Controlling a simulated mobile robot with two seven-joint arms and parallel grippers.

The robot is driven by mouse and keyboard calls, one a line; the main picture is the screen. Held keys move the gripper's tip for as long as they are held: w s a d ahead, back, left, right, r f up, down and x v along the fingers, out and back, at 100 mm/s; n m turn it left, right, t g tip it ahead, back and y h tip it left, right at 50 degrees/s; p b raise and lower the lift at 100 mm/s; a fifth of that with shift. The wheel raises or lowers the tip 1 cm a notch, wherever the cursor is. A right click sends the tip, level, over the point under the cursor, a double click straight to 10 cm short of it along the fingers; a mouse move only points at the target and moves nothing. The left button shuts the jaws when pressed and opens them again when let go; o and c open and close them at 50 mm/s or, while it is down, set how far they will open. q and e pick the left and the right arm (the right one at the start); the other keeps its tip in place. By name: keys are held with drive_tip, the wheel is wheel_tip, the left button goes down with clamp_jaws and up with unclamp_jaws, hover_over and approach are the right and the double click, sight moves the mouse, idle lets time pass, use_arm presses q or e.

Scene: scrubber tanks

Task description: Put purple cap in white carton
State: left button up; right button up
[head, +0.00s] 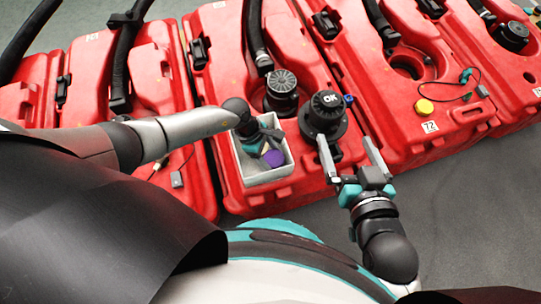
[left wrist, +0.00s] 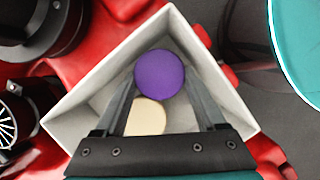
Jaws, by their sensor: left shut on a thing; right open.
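The purple cap (head: 274,158) is a round disc inside the mouth of the white carton (head: 268,180). My left gripper (head: 262,148) reaches down into the carton and is shut on the cap. In the left wrist view the cap (left wrist: 159,73) sits between the fingertips (left wrist: 162,84), within the walls of the open carton (left wrist: 85,88). I cannot tell whether the cap touches the carton floor. My right gripper (head: 350,156) is open and empty, to the right of the carton.
A cream round piece (left wrist: 147,115) lies in the carton, partly hidden by my gripper. A black "OK" cap (head: 327,105) and a ribbed black cap (head: 282,88) stand on the red tank behind. A yellow cap (head: 424,107) sits on the tank to the right. Grey floor (head: 465,210) is clear.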

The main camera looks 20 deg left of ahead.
use_arm(q)
drive_tip(key=shift+f, duration=0.15)
use_arm(e)
drive_tip(key=shift+a, duration=0.15)
use_arm(q)
drive_tip(key=shift+f, duration=0.1)
drive_tip(key=o, duration=1)
use_arm(e)
drive_tip(key=shift+a+r+t, duration=0.1)
drive_tip(key=shift+r+t, duration=0.05)
drive_tip(key=shift+t, duration=0.15)
use_arm(q)
drive_tip(key=shift+o, duration=0.2)
